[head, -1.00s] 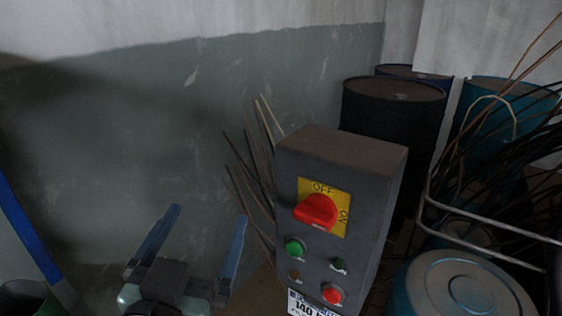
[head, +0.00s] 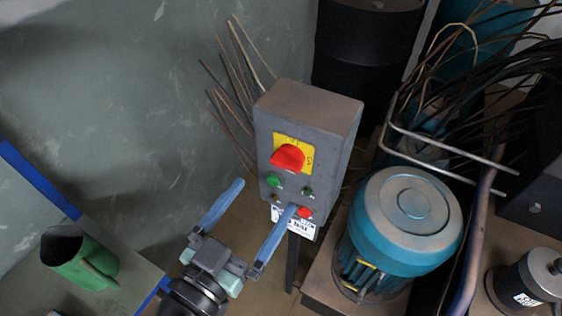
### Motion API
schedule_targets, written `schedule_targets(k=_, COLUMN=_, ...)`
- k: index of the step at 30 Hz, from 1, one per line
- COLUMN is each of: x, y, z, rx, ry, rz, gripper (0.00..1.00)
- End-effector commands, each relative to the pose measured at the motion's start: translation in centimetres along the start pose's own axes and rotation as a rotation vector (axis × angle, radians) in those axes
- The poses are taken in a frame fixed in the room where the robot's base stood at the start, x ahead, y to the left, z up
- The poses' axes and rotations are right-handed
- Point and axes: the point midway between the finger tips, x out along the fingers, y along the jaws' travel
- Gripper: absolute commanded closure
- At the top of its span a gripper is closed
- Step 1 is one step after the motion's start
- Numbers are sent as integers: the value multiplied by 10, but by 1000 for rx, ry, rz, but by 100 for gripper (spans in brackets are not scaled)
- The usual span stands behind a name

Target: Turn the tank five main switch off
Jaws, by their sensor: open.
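The grey switch box (head: 340,125) stands on a post near the middle of the head view. Its red rotary knob (head: 287,157) sits on a yellow plate (head: 306,146). The knob's exact pointing is hard to read now. Below it are a green button (head: 273,181), a red button (head: 304,212) and small dark fittings. A white label (head: 296,226) at the bottom is too small to read fully. My gripper (head: 254,214) is open and empty, in front of and below the knob. Its right finger overlaps the lower box in the picture; I cannot tell whether they touch.
A teal motor (head: 405,225) stands close to the right of the box, with metal rails (head: 450,152) and dark cables beyond. A dark drum (head: 366,45) and thin rods (head: 237,85) are behind. A green can (head: 80,262) sits at lower left.

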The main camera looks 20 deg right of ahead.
Motion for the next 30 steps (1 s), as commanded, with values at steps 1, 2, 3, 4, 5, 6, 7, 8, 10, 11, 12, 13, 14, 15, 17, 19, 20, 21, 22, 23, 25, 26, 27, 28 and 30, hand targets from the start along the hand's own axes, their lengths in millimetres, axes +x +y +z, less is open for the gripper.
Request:
schedule_targets(k=1, x=12, y=1, z=-3, rx=-1, ry=1, rz=5, gripper=3)
schedule_targets(k=2, x=19, y=1, z=-3, rx=-1, ry=0, rz=5, gripper=3)
schedule_targets(k=3, x=27, y=1, z=-3, rx=-1, ry=0, rz=5, gripper=3)
schedule_targets(k=4, x=33, y=1, z=-3, rx=0, ry=1, rz=5, gripper=3)
schedule_targets(k=5, x=38, y=0, z=-3, rx=-1, ry=0, rz=4, gripper=3)
schedule_targets(k=6, x=45, y=0, z=-2, rx=-1, ry=0, rz=3, gripper=3)
schedule_targets(k=7, x=50, y=1, z=-2, rx=-1, ry=0, rz=3, gripper=3)
schedule_targets(k=8, x=54, y=1, z=-2, rx=-1, ry=0, rz=3, gripper=3)
schedule_targets(k=10, x=63, y=0, z=-2, rx=-1, ry=0, rz=2, gripper=3)
schedule_targets(k=11, x=65, y=0, z=-2, rx=-1, ry=0, rz=1, gripper=3)
schedule_targets(k=12, x=69, y=0, z=-1, rx=-2, ry=0, rz=1, gripper=3)
schedule_targets(k=13, x=71, y=0, z=-1, rx=-1, ry=0, rz=1, gripper=3)
schedule_targets(k=14, x=72, y=0, z=-1, rx=-1, ry=0, rz=1, gripper=3)
schedule_targets(k=15, x=74, y=0, z=-1, rx=-1, ry=0, rz=1, gripper=3)
schedule_targets(k=17, x=75, y=0, z=-1, rx=0, ry=0, rz=0, gripper=3)
schedule_targets(k=19, x=75, y=0, z=0, rx=0, ry=0, rz=-1, gripper=3)
schedule_targets(k=20, x=75, y=0, z=0, rx=0, ry=0, rz=-1, gripper=3)
schedule_targets(k=21, x=75, y=0, z=0, rx=0, ry=0, rz=-1, gripper=3)
schedule_targets(k=22, x=75, y=0, z=0, rx=0, ry=0, rz=-1, gripper=3)
schedule_targets(k=23, x=75, y=0, z=0, rx=0, ry=0, rz=-1, gripper=3)
schedule_targets(k=25, x=75, y=0, z=0, rx=0, ry=0, rz=-1, gripper=10)
schedule_targets(k=26, x=75, y=0, z=0, rx=0, ry=0, rz=-1, gripper=15)
schedule_targets(k=27, x=75, y=0, z=0, rx=0, ry=0, rz=-1, gripper=22)
schedule_targets(k=28, x=75, y=0, z=0, rx=-1, ry=0, rz=-1, gripper=28)
schedule_targets(k=30, x=75, y=0, z=0, rx=-1, ry=0, rz=-1, gripper=40)
